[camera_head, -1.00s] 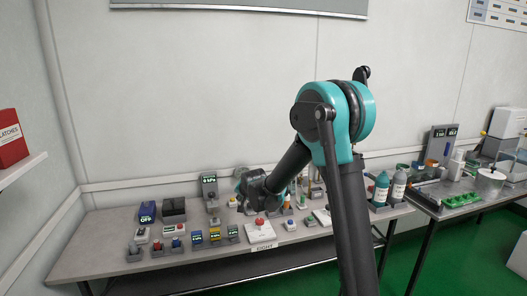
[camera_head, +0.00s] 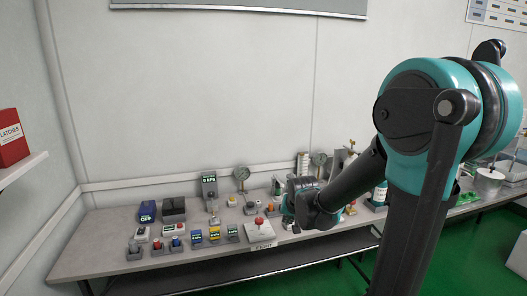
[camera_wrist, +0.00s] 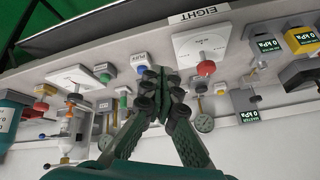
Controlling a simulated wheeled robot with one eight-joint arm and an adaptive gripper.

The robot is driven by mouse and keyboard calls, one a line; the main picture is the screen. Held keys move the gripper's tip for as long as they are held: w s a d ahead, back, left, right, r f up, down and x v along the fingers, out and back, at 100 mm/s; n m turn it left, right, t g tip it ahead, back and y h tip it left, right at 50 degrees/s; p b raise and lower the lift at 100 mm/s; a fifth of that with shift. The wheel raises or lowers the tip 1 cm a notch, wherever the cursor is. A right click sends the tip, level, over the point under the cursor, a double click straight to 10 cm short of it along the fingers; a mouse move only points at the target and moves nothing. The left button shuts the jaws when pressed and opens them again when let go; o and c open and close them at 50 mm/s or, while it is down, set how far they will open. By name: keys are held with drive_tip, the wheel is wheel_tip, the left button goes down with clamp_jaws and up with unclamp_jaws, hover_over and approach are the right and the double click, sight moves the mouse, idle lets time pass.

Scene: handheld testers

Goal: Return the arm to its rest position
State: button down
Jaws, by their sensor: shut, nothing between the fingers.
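My gripper (camera_wrist: 163,80) is shut and empty, its two dark green fingers meeting at the tips in the wrist view. It hangs above the table of handheld testers, apart from the devices as far as I can tell. In the head view my arm (camera_head: 345,185) reaches from the right down to the middle of the table, elbow bent high and folded. The fingertips are hard to make out there. A white box with a red button (camera_head: 260,229), labelled EIGHT, stands just left of the arm's end; its button also shows in the wrist view (camera_wrist: 206,68).
Bottles stand partly behind my arm. A second table lies at right. A shelf with a red box (camera_head: 11,138) is at left. The air above the table's left side is clear.

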drive_tip(key=s+d+f, duration=0.2)
drive_tip(key=s+d, duration=0.1)
drive_tip(key=s, duration=0.4)
drive_tip(key=s+d+f+n+g, duration=0.1)
drive_tip(key=s+d+f, duration=0.1)
drive_tip(key=s, duration=0.5)
drive_tip(key=s+d+f+n+g+h, duration=0.1)
drive_tip(key=s+d, duration=0.4)
drive_tip(key=s, duration=0.2)
drive_tip(key=shift+s+f, duration=0.2)
drive_tip(key=shift+f, duration=0.2)
drive_tip(key=shift+d, duration=0.1)
idle(0.5)
